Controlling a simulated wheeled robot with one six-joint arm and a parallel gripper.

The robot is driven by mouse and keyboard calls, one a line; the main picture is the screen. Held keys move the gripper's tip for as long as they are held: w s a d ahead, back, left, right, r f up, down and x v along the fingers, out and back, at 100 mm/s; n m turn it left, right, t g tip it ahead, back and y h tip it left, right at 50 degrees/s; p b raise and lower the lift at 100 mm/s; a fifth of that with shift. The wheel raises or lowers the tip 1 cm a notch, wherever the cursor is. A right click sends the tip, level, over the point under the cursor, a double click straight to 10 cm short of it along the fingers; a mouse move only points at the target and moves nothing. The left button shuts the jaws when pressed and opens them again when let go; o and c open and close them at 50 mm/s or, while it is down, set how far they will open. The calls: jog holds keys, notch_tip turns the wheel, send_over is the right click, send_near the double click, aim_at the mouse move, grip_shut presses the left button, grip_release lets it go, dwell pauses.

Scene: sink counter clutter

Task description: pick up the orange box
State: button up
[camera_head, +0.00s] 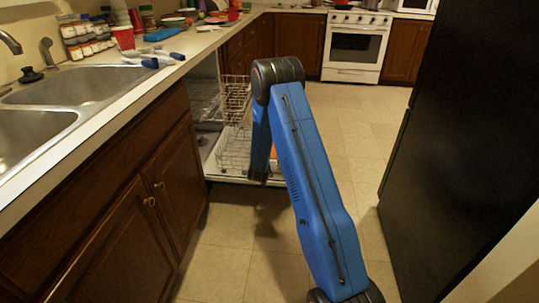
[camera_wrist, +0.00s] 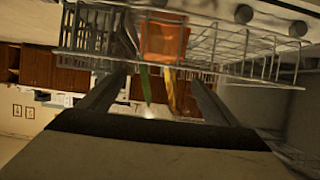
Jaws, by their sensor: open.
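The orange box (camera_wrist: 163,42) shows in the wrist view at the top middle, in or against the wire dishwasher rack (camera_wrist: 225,48). Thin rack wires cross in front of it. My gripper (camera_wrist: 160,77) is open, with one finger on either side below the box in the picture. Nothing is held between the fingers. A green strip (camera_wrist: 144,82) and a yellow strip (camera_wrist: 170,88) show between the fingers. In the head view a small orange patch (camera_head: 273,152) shows beside my blue arm, which hides the gripper itself.
The open dishwasher has an upper rack (camera_head: 236,98) and a lower rack (camera_head: 233,150). The sink counter (camera_head: 100,115) and cabinets (camera_head: 130,220) stand at the left, a black fridge (camera_head: 450,130) at the right. A white oven (camera_head: 355,48) is at the back. The tiled floor between is clear.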

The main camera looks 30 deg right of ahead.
jog(key=x, duration=1.2)
jog(key=shift+w+d, duration=0.2)
jog(key=shift+w, duration=0.1)
jog(key=shift+c, duration=0.7)
jog(key=c, duration=0.7)
